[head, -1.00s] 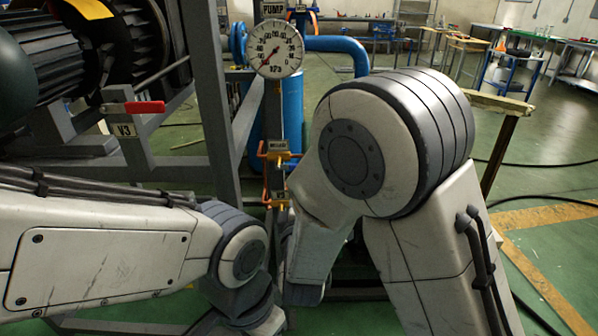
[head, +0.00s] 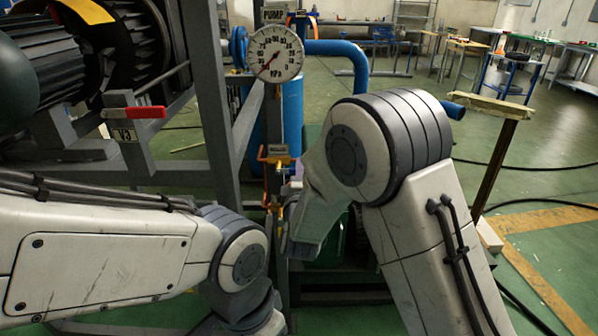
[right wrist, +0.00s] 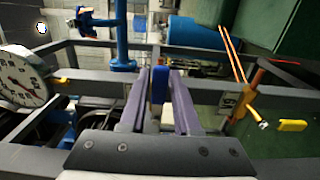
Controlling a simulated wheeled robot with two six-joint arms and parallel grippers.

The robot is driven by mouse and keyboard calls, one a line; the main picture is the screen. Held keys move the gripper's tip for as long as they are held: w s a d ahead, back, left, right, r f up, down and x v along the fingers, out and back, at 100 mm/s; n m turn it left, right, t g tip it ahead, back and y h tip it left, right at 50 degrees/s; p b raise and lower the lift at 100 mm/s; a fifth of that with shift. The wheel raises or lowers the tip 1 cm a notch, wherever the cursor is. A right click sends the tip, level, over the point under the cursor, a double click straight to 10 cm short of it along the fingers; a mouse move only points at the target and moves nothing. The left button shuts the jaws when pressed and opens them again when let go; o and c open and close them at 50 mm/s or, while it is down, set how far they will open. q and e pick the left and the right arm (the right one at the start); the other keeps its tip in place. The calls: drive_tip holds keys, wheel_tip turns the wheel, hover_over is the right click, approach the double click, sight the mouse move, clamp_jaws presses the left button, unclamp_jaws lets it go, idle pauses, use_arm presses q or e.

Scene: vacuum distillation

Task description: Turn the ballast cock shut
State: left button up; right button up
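I cannot tell for certain which is the ballast cock. My right gripper (right wrist: 160,72) has its two purple fingers apart in the right wrist view. A blue upright piece (right wrist: 158,86) shows between them; contact cannot be told. In the head view my right forearm hides most of this gripper. My left gripper is out of view below the frame.
A round kPa gauge (head: 275,53) hangs above the fittings. A red-handled valve tagged V3 (head: 133,112) is on the grey frame (head: 207,120) at left. Orange pipes with a tagged fitting (right wrist: 232,98) and a yellow piece (right wrist: 292,125) show right of my fingers. Blue piping stands behind.

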clamp_jaws()
idle(1.2)
